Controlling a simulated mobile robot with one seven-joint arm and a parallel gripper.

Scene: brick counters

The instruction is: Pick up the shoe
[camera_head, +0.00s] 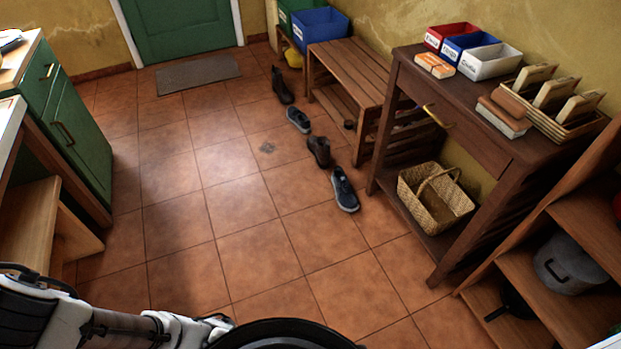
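Several shoes stand in a loose row on the tiled floor along the right side. The nearest is a dark blue sneaker with a white sole (344,190). Behind it is a brown ankle-high shoe (319,152). Farther back are another blue-grey sneaker (299,120) and a tall dark boot (282,86). Which shoe the task means cannot be told. Parts of my arm show at the bottom left, well apart from the shoes. My gripper's fingers are not in view.
A slatted wooden bench (350,68) and a dark wooden table (470,110) with a wicker basket (436,196) on its shelf stand right of the shoes. Green cabinets (75,130) stand left. The middle tile floor (235,205) is clear. A grey mat (198,74) lies by the green door.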

